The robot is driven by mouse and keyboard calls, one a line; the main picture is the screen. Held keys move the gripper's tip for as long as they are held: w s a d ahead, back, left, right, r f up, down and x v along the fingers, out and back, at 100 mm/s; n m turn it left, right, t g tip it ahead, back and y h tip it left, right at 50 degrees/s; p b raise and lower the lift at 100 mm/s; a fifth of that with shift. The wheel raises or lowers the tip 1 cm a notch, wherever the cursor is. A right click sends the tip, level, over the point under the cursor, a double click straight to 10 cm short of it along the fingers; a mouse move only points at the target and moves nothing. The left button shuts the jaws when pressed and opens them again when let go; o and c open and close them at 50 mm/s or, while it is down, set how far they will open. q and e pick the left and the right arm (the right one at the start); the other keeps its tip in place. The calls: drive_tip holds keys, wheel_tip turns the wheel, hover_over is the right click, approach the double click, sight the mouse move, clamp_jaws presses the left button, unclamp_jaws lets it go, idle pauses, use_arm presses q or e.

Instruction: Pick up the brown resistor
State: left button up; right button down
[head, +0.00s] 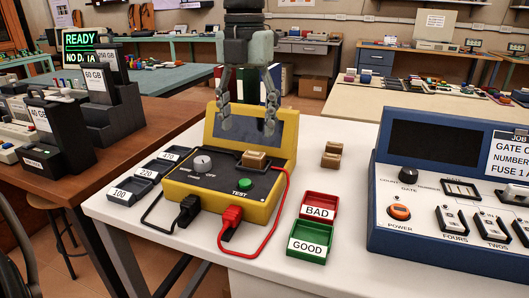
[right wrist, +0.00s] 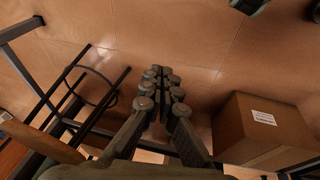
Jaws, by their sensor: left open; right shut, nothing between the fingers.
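A brown block-shaped resistor (head: 256,159) sits on top of the yellow tester (head: 200,207), right of its grey knob. Two similar brown blocks (head: 331,155) lie close together on the white table to the right of the tester; I cannot tell which one the task means. My left gripper (head: 248,127) hangs with its fingers down and spread, in front of the tester's dark screen. It is above and behind the resistor on the tester, empty. My right gripper (right wrist: 161,100) shows in the right wrist view with its fingers together and empty, over the floor.
Red BAD (head: 320,205) and green GOOD (head: 309,239) trays stand on the white table right of the tester. Several grey labelled trays (head: 131,190) stand left. A blue panel (head: 451,200) fills the right. A cardboard box (right wrist: 262,130) stands near my right gripper.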

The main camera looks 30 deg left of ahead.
sight(252, 157)
use_arm(q)
drive_tip(key=f, duration=0.6)
drive_tip(key=shift+w+d+f+p, duration=0.15)
drive_tip(key=shift+w+f+p, duration=0.1)
drive_tip(key=shift+w+p, duration=0.05)
drive_tip(key=shift+f, duration=0.15)
drive_tip(key=c, duration=1.1)
drive_tip(key=shift+c, duration=0.2)
use_arm(e)
drive_tip(key=shift+s+f, duration=0.3)
drive_tip(key=shift+f, duration=0.4)
